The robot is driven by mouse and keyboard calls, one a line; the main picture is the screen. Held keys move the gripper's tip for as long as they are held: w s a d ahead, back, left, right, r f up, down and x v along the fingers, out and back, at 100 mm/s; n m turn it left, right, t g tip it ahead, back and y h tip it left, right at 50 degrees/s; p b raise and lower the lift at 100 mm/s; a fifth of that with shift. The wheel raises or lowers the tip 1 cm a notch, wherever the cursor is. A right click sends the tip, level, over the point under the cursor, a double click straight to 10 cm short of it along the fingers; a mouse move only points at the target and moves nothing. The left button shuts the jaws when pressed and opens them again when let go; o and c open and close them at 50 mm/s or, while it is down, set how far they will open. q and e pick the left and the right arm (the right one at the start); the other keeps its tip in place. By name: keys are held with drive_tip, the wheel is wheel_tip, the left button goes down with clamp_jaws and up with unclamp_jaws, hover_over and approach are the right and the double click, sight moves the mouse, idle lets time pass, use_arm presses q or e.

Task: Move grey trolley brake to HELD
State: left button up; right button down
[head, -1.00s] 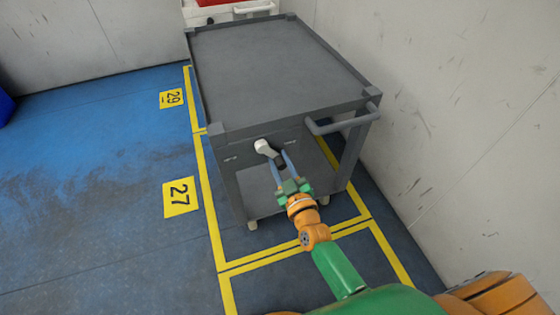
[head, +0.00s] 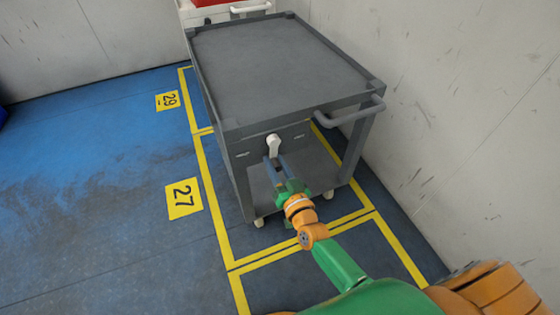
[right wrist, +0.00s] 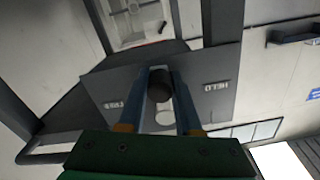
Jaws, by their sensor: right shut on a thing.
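The grey trolley (head: 285,60) stands against the right wall. Its brake lever (head: 273,146) is white with a dark grip, on the trolley's end panel, and points about straight down in the head view. My right gripper (head: 275,162) is shut on the lever's lower end. In the right wrist view the dark grip (right wrist: 160,90) lies between the two blue fingers. There the upside-down HELD label (right wrist: 217,86) is right of the lever, and a label that looks like FREE (right wrist: 114,104) is left of it. My left gripper is not in view.
A handle bar (head: 350,112) sticks out at the trolley's right corner. A white trolley with a red top (head: 222,8) stands behind. Yellow floor lines and number plate 27 (head: 184,198) lie on the blue floor, which is clear on the left.

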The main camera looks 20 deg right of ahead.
sight(255, 157)
drive_tip(key=a+m, duration=0.2)
drive_tip(key=m, duration=0.1)
drive_tip(key=a+m, duration=0.1)
drive_tip(key=m, duration=0.1)
drive_tip(key=shift+s+r+p, duration=0.15)
drive_tip(key=shift+r+p, duration=0.15)
drive_tip(key=shift+p, duration=0.1)
drive_tip(key=shift+a+r+m, duration=0.15)
drive_tip(key=shift+a+m, duration=0.3)
drive_tip(key=shift+m, duration=0.55)
drive_tip(key=shift+s+a+m, duration=0.1)
drive_tip(key=shift+a+m, duration=0.05)
drive_tip(key=shift+m, duration=0.25)
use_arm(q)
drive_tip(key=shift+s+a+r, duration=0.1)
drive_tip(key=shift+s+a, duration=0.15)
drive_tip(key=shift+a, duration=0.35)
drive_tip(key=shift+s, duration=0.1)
use_arm(e)
drive_tip(key=shift+a+m, duration=0.1)
drive_tip(key=shift+m, duration=0.2)
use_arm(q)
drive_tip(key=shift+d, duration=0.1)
use_arm(e)
drive_tip(key=shift+r, duration=0.15)
